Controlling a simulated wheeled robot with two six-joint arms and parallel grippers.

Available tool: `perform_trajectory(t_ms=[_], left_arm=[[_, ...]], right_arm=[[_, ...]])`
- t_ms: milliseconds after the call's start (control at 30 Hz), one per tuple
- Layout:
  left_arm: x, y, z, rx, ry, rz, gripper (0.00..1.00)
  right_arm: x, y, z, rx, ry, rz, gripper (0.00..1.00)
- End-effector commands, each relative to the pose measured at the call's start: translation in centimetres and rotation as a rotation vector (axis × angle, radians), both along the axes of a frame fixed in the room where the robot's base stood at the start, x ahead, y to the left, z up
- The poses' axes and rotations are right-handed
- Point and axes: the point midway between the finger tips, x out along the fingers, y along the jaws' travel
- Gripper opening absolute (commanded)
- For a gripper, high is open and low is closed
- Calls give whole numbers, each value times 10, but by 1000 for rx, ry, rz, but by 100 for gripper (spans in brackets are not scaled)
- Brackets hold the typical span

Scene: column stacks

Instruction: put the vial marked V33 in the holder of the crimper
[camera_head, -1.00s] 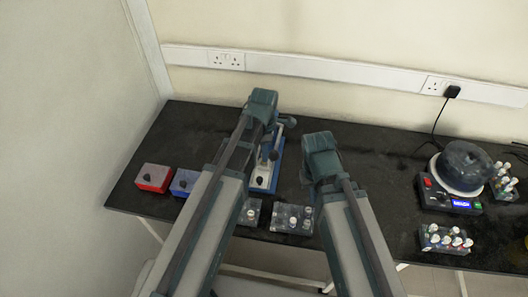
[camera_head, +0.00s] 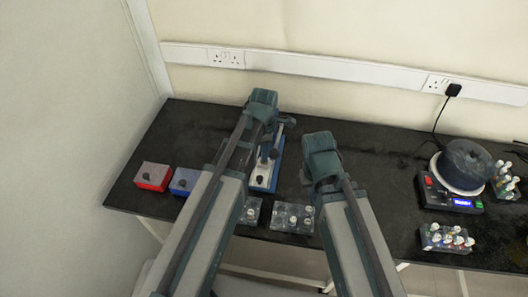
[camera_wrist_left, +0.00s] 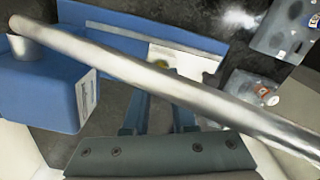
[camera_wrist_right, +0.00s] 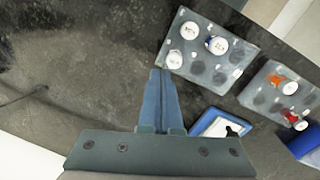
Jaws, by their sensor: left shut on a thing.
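The blue crimper (camera_head: 262,176) stands mid-bench behind my left arm; its blue body (camera_wrist_left: 50,85) and long metal lever (camera_wrist_left: 150,75) fill much of the left wrist view. My left gripper (camera_wrist_left: 159,88) is at the crimper, its fingers passing behind the lever. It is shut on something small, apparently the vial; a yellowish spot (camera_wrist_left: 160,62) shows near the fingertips. The lever hides most of the grip, so I cannot read a mark or tell how the vial sits in the holder. My right gripper (camera_wrist_right: 162,75) is shut and empty, above the bench.
Two vial racks stand before the crimper, one (camera_head: 280,224) right of the other (camera_head: 249,218). Red (camera_head: 153,177) and blue (camera_head: 184,181) boxes are at left. A round device (camera_head: 455,185) and another rack (camera_head: 430,245) are at right. Bench between is clear.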

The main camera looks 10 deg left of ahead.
Motion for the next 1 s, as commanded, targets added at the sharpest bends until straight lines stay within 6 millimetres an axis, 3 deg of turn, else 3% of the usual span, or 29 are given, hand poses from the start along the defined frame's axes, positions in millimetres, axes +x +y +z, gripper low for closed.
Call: perform_trajectory(t_ms=[1000], left_arm=[[0,0,-12,0,0,0,0]], right_arm=[[0,0,-12,0,0,0,0]])
